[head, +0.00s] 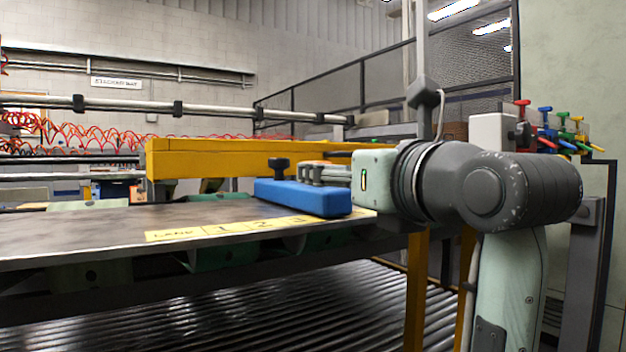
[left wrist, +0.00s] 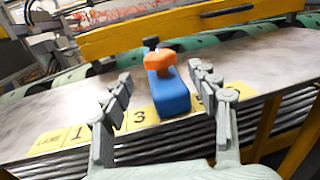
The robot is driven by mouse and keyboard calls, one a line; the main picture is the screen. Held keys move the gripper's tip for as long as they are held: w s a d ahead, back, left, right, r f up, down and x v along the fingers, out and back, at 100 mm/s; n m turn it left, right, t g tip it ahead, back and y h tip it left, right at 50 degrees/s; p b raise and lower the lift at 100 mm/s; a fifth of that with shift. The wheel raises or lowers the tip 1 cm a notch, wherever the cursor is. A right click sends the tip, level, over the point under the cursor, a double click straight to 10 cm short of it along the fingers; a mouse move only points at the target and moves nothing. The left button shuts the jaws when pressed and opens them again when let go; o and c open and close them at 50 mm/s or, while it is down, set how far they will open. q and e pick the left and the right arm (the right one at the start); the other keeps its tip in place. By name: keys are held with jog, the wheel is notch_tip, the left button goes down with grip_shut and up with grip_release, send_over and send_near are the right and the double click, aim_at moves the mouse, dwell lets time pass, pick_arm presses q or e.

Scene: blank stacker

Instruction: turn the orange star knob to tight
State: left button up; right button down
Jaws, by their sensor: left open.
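The orange star knob (left wrist: 160,60) sits on top of a blue block (left wrist: 168,95) near the front edge of the metal table. In the left wrist view it appears between the fingertips of my left gripper (left wrist: 160,72), which is open and empty. In the head view my left gripper (head: 325,172) is at the blue block (head: 300,196), and I cannot make out the orange knob there. A dark knob (head: 279,166) stands at the block's far end. I see no tight mark. My right gripper is not in view.
The metal table (head: 90,226) is clear left of the block. A numbered yellow strip (head: 215,230) runs along its front edge. A yellow beam (head: 230,158) crosses behind. Rollers (head: 230,320) lie below. Colored handles (head: 545,125) stand at the right.

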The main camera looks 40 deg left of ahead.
pick_arm(q)
jog(key=x, duration=0.7)
jog(key=shift+w+a+p, duration=0.15)
jog(key=shift+a+p, duration=0.1)
jog(key=shift+p, duration=0.1)
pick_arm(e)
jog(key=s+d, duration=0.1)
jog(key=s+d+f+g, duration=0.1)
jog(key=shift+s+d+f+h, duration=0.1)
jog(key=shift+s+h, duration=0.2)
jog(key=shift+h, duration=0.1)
pick_arm(q)
jog(key=shift+c, duration=0.5)
jog(key=c, duration=1.1)
